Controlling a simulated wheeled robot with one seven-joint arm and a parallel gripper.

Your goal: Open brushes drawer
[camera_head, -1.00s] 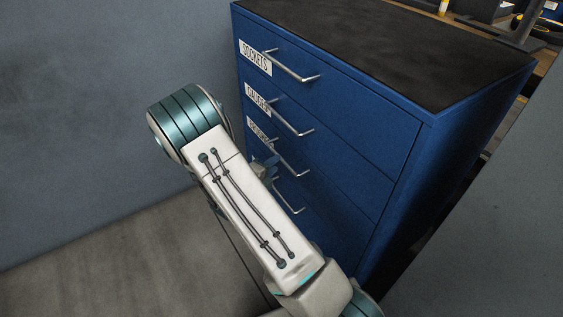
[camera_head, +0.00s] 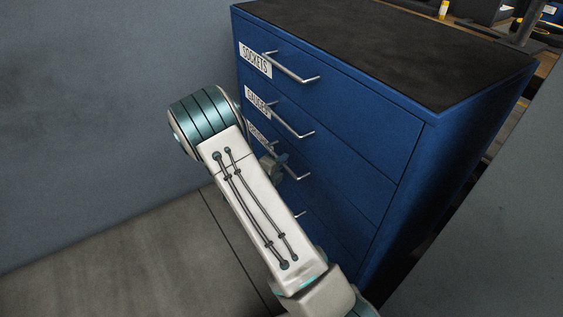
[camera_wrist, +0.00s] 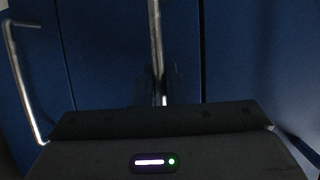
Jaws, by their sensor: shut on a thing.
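A blue drawer cabinet (camera_head: 375,150) has a column of shut drawers with metal bar handles. The top two labels read SOCKETS and GAUGES. The third label (camera_head: 260,135) is partly hidden behind my arm and I cannot read it fully. My gripper (camera_head: 281,163) is at the third drawer's handle (camera_head: 300,176), mostly hidden by my arm. In the wrist view, the bar handle (camera_wrist: 156,40) runs between the dark fingers of my gripper (camera_wrist: 158,88), which is shut on it. The drawer front behind looks flush.
Another bar handle (camera_wrist: 22,85) shows at the left of the wrist view. The fourth drawer's handle (camera_head: 299,214) is just below my gripper. A grey wall (camera_head: 110,90) stands at the left, with bare floor (camera_head: 130,255) below it.

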